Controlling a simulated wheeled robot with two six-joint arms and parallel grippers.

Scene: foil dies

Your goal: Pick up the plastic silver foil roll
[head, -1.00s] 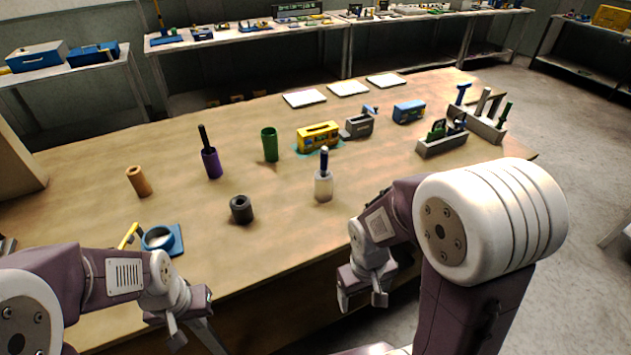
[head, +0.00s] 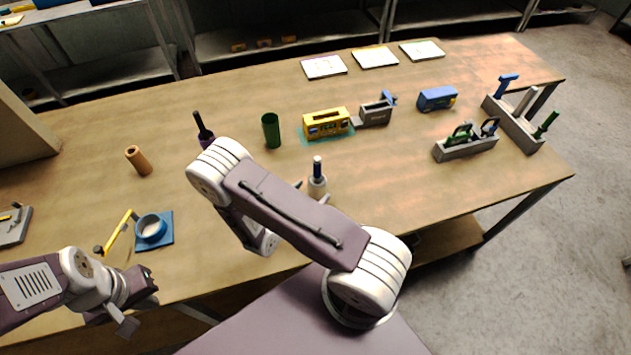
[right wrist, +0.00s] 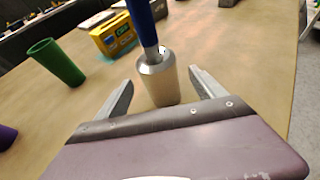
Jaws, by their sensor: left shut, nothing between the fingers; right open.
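The silver foil roll (head: 317,186), a pale cylinder with a grey shoulder and a blue handle, stands upright near the table's front edge. In the right wrist view the silver foil roll (right wrist: 160,82) shows between the fingers of my right gripper (right wrist: 160,78), with a gap on each side. This gripper is open, empty and appears not to touch it. In the head view my right arm hides most of that gripper. My left gripper (head: 128,322) is shut and empty at the table's front left edge, well away from the roll.
A green cylinder (head: 271,131), a purple holder (head: 206,139) partly behind my right arm, and a brown roll (head: 138,160) stand to the left. A yellow box (head: 327,123) stands behind. A blue tape dispenser (head: 152,229) sits front left.

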